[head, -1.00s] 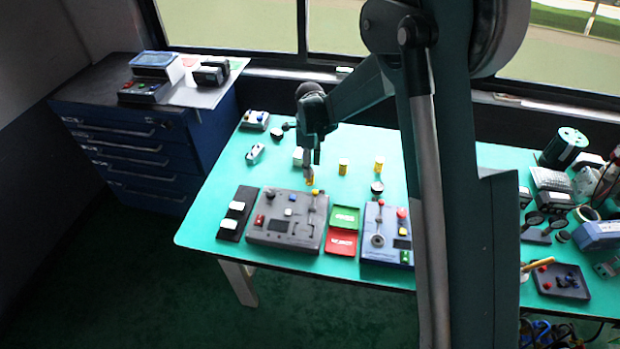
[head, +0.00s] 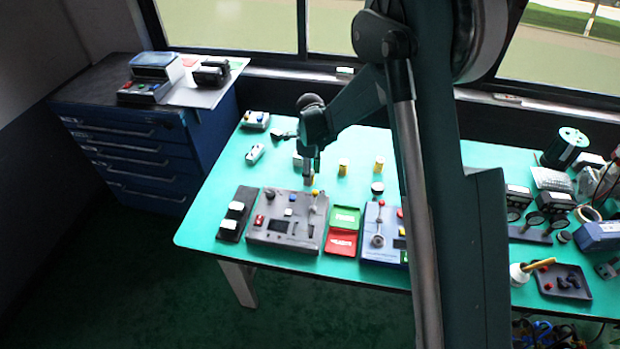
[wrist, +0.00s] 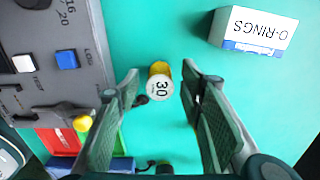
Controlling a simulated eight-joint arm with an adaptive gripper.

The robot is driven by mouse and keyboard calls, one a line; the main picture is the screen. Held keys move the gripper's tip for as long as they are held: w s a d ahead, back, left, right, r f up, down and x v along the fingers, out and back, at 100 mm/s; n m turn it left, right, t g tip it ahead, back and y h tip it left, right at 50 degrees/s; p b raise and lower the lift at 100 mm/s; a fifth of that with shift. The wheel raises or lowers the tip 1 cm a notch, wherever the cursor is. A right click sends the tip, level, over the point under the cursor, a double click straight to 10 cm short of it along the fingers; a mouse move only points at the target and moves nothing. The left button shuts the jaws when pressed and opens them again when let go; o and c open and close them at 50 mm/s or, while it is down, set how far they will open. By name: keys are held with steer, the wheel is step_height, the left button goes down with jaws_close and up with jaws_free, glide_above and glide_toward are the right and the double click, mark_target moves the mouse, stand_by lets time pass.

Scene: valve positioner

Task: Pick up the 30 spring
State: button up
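The 30 spring (wrist: 160,86) is a short yellow cylinder with a white top marked "30". It stands on the green table in the wrist view, between the spread fingers of my gripper (wrist: 161,76). My gripper is open, with a gap on both sides of the spring. In the head view my gripper (head: 312,166) points down just above the spring, which is mostly hidden there.
A white O-RINGS box (wrist: 252,29) stands to the right in the wrist view. A grey panel (head: 288,222) with knobs, and green and red trays (head: 344,230), lie in front. Two more yellow cylinders (head: 343,167) (head: 379,163) stand to the right.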

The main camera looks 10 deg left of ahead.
steer(key=c, duration=0.9)
steer(key=shift+r, duration=0.15)
steer(key=shift+r+p, duration=0.5)
steer(key=shift+r, duration=4.4)
